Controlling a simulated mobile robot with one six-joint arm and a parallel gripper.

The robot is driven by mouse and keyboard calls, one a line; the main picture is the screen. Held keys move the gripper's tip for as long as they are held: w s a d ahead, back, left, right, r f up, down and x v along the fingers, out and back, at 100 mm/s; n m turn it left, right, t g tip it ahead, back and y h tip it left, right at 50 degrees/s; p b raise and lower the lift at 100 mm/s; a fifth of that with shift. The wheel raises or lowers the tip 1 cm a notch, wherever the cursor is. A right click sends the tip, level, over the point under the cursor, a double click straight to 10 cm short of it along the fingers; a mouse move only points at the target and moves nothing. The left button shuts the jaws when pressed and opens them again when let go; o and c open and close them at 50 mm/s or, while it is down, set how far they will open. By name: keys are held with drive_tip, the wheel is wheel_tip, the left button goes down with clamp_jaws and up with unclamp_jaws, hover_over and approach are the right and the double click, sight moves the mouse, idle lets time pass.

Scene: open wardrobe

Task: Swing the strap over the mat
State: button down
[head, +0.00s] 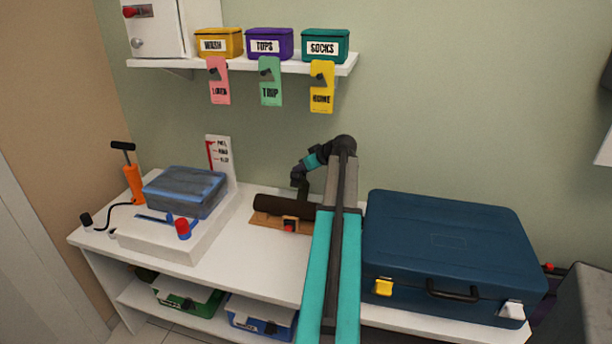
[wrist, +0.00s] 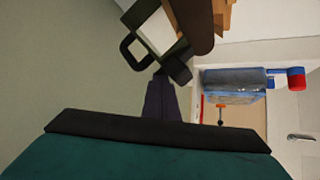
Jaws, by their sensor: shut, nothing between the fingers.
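The mat is a dark brown roll (head: 285,208) on a wooden cradle (head: 262,222) on the white bench. In the wrist view, the roll (wrist: 195,22) is at the top, with part of the cradle (wrist: 224,14) beside it. A dark green piece with a black loop (wrist: 127,48), which looks like the strap, stands beside the roll, not across its visible part. My gripper (head: 300,186) is behind the roll's right half, shut and empty. In the wrist view, its dark fingers (wrist: 160,82) end close to the black loop; contact is unclear.
A blue suitcase (head: 450,250) stands right of my arm. A shelf (head: 180,64) with boxes and hanging tags is above. The bench left of the cradle is partly clear.

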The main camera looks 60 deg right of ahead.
drive_tip(key=shift+s+a, duration=0.2)
drive_tip(key=shift+a, duration=0.4)
drive_tip(key=shift+s+a, duration=0.2)
drive_tip(key=shift+a, duration=0.4)
drive_tip(key=shift+r, duration=0.1)
drive_tip(key=shift+r+p, duration=1.05)
drive_tip(key=shift+r, duration=2.4)
